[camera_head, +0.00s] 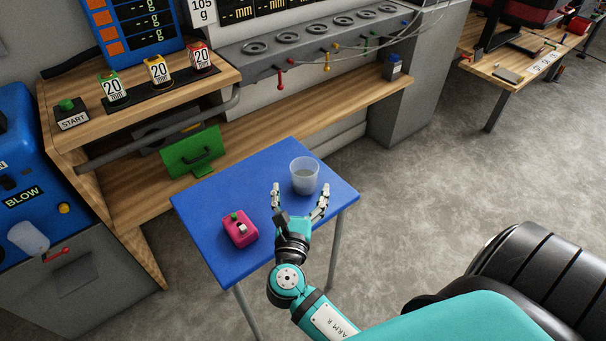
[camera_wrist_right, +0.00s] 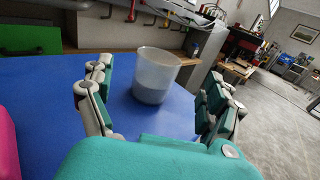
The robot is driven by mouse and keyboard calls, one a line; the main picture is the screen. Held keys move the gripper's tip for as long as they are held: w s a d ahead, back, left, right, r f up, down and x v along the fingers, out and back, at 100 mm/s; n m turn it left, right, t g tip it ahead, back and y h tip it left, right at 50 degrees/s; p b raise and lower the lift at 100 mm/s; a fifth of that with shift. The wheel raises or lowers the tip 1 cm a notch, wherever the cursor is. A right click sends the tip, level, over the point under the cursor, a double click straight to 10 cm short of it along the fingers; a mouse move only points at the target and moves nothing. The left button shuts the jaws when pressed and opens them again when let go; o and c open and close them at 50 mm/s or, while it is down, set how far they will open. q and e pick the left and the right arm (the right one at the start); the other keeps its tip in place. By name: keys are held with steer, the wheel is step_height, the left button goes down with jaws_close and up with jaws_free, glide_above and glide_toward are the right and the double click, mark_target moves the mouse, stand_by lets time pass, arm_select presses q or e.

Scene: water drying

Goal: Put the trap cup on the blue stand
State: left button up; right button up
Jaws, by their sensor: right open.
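The cup (camera_head: 304,175) is clear and holds some greyish content in its lower part. It stands upright on the blue stand (camera_head: 215,195), towards the back right of its top. In the right wrist view the cup (camera_wrist_right: 154,76) is ahead, between the two fingers. My right gripper (camera_head: 300,190) is open, with its fingers spread just in front of the cup. I cannot tell whether a finger touches it. My left gripper is in neither view.
A pink box (camera_head: 240,229) with a green knob sits on the stand left of my right gripper. Behind are a wooden bench (camera_head: 330,105) and a green panel (camera_head: 192,151) with a handle. A blue machine marked BLOW (camera_head: 25,190) stands at left. Grey floor (camera_head: 430,190) to the right is clear.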

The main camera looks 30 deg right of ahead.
steer(key=v, duration=0.2)
steer(key=shift+s+a, duration=0.25)
steer(key=shift+s, duration=0.05)
steer(key=shift+s+a, duration=0.3)
steer(key=shift+s, duration=0.1)
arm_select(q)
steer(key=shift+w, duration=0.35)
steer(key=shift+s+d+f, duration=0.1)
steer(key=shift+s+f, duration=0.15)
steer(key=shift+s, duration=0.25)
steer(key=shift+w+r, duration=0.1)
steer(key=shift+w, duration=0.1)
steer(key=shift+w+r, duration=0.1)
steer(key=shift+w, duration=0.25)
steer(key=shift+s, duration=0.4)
